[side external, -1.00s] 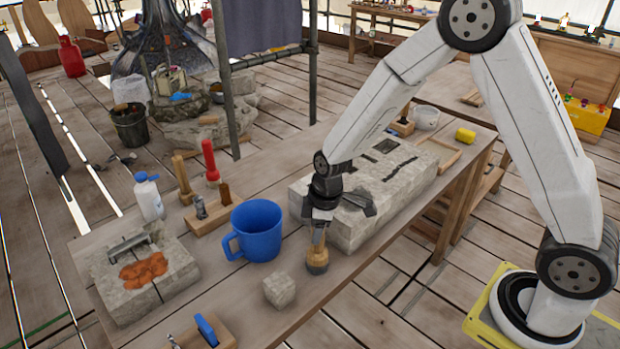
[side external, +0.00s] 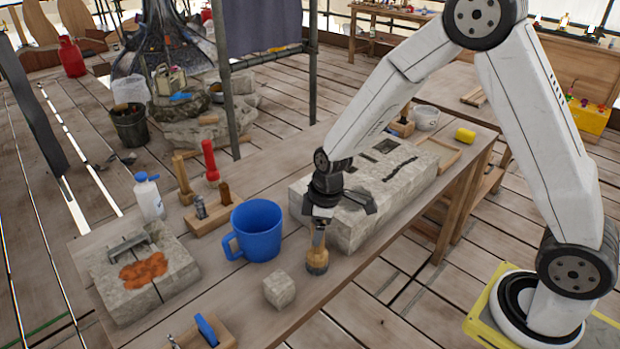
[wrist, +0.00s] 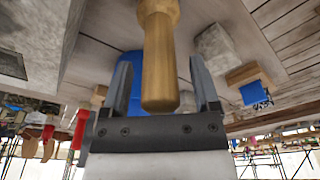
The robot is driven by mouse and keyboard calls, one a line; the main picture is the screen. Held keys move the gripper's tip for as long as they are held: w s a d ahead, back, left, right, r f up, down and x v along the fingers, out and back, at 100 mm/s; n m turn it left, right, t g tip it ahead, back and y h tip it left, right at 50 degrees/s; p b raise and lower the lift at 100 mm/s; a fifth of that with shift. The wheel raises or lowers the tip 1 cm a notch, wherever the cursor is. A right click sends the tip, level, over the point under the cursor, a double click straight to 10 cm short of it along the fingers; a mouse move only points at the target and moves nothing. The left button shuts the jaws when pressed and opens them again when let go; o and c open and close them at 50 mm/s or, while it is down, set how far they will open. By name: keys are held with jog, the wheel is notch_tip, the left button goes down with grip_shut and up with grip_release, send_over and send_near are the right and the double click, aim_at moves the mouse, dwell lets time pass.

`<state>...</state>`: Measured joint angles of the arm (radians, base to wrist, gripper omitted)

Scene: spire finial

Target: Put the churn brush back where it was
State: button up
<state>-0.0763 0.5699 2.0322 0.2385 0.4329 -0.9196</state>
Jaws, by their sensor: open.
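The churn brush (side external: 317,262) stands upright on the workbench, right of the blue mug and beside the stone block, with its bristle end down. Its wooden handle points up and also shows in the wrist view (wrist: 160,55), between my two fingers. My gripper (side external: 319,226) is right above the brush, pointing down, at the top of the handle. In the wrist view the fingers are apart, with a gap on each side of the handle. The brush head is out of the wrist view.
A blue mug (side external: 257,232) stands left of the brush. A small stone cube (side external: 279,289) sits in front, near the bench edge. A long stone block (side external: 350,215) lies behind and to the right. A wooden holder with a blue item (side external: 207,330) is at the front.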

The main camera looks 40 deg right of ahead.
aim_at(324, 250)
notch_tip(324, 250, up, 11)
jog(key=s+d, duration=0.1)
dwell(0.6)
jog(key=shift+s+d+r, duration=0.1)
jog(key=shift+s, duration=0.05)
dwell(0.3)
jog(key=s+d+f+m, duration=0.1)
jog(key=s+d+m, duration=0.1)
jog(key=s+m, duration=0.2)
jog(key=s+d+f+m+t+h, duration=0.1)
jog(key=s+f+m, duration=0.1)
jog(key=s+m, duration=0.3)
jog(key=s, duration=0.3)
jog(key=shift+d+f, duration=0.3)
jog(key=shift+d, duration=0.05)
